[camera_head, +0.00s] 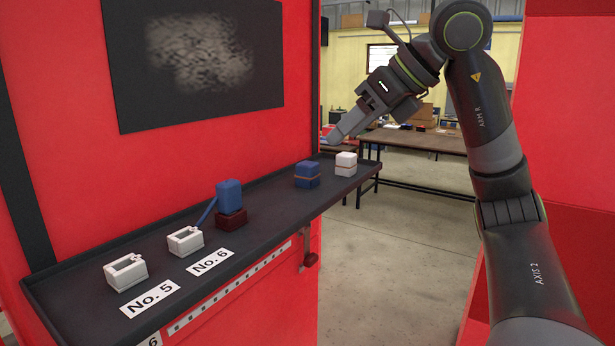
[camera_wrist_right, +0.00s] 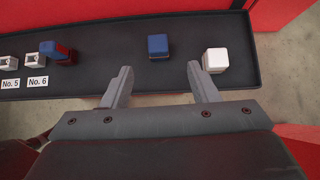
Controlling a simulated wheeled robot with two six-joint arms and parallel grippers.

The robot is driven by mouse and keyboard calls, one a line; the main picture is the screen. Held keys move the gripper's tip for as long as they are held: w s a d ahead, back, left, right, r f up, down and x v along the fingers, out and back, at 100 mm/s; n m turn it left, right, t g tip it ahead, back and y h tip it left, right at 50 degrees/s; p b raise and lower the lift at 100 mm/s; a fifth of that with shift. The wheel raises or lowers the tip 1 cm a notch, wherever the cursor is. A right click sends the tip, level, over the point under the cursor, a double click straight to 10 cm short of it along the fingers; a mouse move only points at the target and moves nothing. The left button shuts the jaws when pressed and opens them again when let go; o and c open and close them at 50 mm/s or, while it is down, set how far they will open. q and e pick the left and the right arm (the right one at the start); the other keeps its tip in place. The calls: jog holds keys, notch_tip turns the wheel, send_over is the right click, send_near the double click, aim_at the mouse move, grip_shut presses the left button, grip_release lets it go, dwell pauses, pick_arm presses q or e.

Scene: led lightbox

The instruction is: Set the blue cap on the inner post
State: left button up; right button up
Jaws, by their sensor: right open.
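A blue cap-like block with a thin orange band (camera_head: 307,175) stands on the dark shelf right of its middle; it also shows in the right wrist view (camera_wrist_right: 158,45). Another blue block (camera_head: 229,194) sits on a dark red base (camera_head: 232,219), with a slanted blue bar beside it. White hollow holders stand at the No. 5 label (camera_head: 126,271) and No. 6 label (camera_head: 185,241). I cannot tell which part is the inner post. My right gripper (camera_head: 345,130) is open and empty above the shelf's right end; its fingers (camera_wrist_right: 160,85) show apart. My left gripper is not in view.
A white block with a band (camera_head: 346,163) stands right of the banded blue one, close to the right fingertip in the wrist view (camera_wrist_right: 215,60). The shelf (camera_head: 265,205) has a raised rim and a red wall behind. Its stretch between the two blue blocks is clear.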

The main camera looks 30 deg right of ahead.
aim_at(308, 163)
jog(key=x, duration=0.5)
jog(key=shift+w+r+p, duration=0.15)
jog(key=shift+w+p, duration=0.05)
jog(key=shift+p, duration=0.15)
jog(key=shift+w+a+f, duration=0.15)
jog(key=shift+f, duration=0.1)
jog(key=shift+w+a+f+p, duration=0.15)
jog(key=shift+w+f+p, duration=0.05)
jog(key=shift+p, duration=0.25)
jog(key=p+x, duration=0.1)
jog(key=x, duration=0.2)
jog(key=shift+w+a+f+p, duration=0.1)
jog(key=shift+w+a+p, duration=0.1)
jog(key=shift+p, duration=0.1)
jog(key=shift+w+a+f, duration=0.1)
jog(key=shift+w+f, duration=0.2)
jog(key=shift+f, duration=0.05)
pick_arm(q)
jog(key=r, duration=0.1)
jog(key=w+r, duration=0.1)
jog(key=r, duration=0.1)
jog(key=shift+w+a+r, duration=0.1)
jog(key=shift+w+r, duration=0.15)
pick_arm(e)
jog(key=shift+s, duration=0.1)
jog(key=shift+c, duration=1.1)
jog(key=c, duration=0.8)
